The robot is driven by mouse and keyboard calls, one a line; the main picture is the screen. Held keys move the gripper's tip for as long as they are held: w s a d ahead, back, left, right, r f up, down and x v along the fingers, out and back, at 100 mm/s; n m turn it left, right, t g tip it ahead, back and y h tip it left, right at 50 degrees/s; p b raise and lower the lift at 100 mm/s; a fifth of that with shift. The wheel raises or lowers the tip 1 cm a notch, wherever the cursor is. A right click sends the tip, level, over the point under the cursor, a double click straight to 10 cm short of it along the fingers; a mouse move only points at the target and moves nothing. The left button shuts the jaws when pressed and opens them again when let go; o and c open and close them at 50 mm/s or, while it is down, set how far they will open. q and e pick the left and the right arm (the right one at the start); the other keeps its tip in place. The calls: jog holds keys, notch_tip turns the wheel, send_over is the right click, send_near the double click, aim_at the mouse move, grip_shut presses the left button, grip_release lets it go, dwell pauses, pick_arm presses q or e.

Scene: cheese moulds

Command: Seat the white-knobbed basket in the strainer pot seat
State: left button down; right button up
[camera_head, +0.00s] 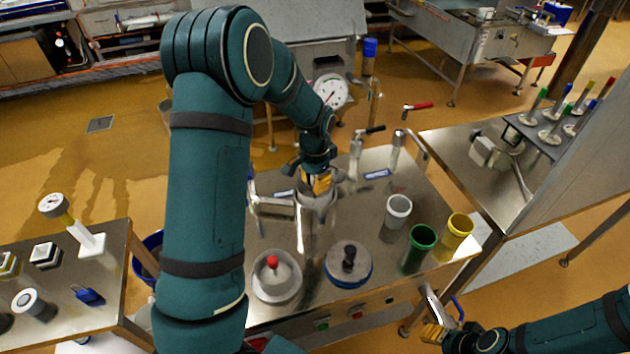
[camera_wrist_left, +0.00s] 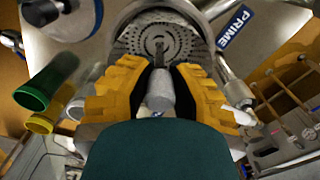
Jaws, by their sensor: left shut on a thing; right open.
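My left gripper (camera_head: 318,184) points down over the metal strainer pot seat (camera_head: 317,202) at the back of the steel table. In the left wrist view, its yellow fingers (camera_wrist_left: 160,92) are shut on the white knob (camera_wrist_left: 160,96) of the basket. Beyond the knob lies a round perforated metal face (camera_wrist_left: 158,38), inside or just above a metal ring; I cannot tell how deep it sits. The gripper hides most of the basket in the head view. My right gripper (camera_head: 436,322) is open and empty, off the table's front right edge.
A red-knobbed basket (camera_head: 272,263) in a pot and a black-knobbed disc (camera_head: 349,258) stand at the table's front. Grey (camera_head: 398,209), green (camera_head: 420,247) and yellow (camera_head: 457,230) cups stand to the right. Tap-like fittings (camera_head: 356,150) rise behind the seat.

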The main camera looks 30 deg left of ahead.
pick_arm(q)
jog(key=shift+f+b, duration=0.95)
jog(key=shift+f, duration=0.4)
jog(key=shift+f+b, duration=1.85)
jog(key=shift+f, duration=0.9)
jog(key=c, duration=0.9)
grip_release()
notch_tip(320, 180, up, 12)
jog(key=shift+r, duration=0.1)
